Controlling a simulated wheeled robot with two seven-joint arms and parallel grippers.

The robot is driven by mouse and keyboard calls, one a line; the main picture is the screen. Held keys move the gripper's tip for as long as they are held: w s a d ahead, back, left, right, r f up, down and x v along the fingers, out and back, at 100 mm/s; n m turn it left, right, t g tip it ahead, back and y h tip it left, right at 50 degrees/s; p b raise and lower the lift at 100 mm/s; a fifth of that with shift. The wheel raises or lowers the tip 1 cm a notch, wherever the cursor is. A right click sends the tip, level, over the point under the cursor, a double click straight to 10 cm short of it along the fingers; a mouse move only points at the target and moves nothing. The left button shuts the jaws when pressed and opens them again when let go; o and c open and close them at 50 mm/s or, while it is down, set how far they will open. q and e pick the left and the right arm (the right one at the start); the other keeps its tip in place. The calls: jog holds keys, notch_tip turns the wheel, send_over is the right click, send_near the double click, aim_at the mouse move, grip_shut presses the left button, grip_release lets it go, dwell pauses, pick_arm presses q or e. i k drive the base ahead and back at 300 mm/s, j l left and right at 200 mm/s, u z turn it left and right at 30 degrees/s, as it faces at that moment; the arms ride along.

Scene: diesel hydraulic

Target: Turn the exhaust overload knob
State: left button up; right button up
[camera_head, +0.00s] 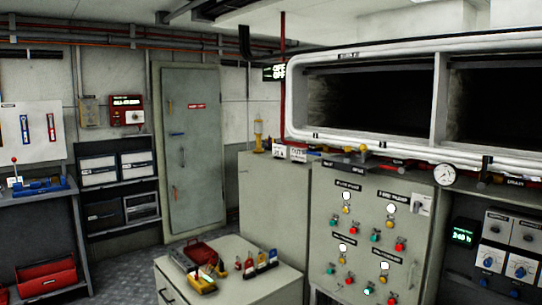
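I cannot single out the exhaust overload knob, as the labels are too small to read. A grey-green control cabinet (325,225) stands right of centre, with several black labels, white lamps and red, green and yellow knobs or buttons on its front. At the far right, grey control units (495,230) carry dials and blue knobs, including one blue knob (520,271), beside a green-lit display (463,235). A red wall box (127,110) with a lit display hangs on the back wall at left. Neither of my grippers is in view.
A closed grey door (192,150) is at the back. Shelves, a workbench and a red toolbox (46,274) are at left. Bare floor (125,270) shows between them.

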aim_at(519, 273)
jog(key=z, duration=1.25)
jog(key=i+j+z, duration=0.15)
jog(key=z, duration=0.3)
jog(key=i+j+z, duration=0.2)
jog(key=z, duration=0.3)
jog(key=i+j+z, duration=0.1)
jog(key=j+z, duration=0.35)
jog(key=i+j+z, duration=0.1)
jog(key=z, duration=0.4)
jog(key=j+z, duration=0.3)
jog(key=j, duration=1.45)
jog(key=k, duration=0.05)
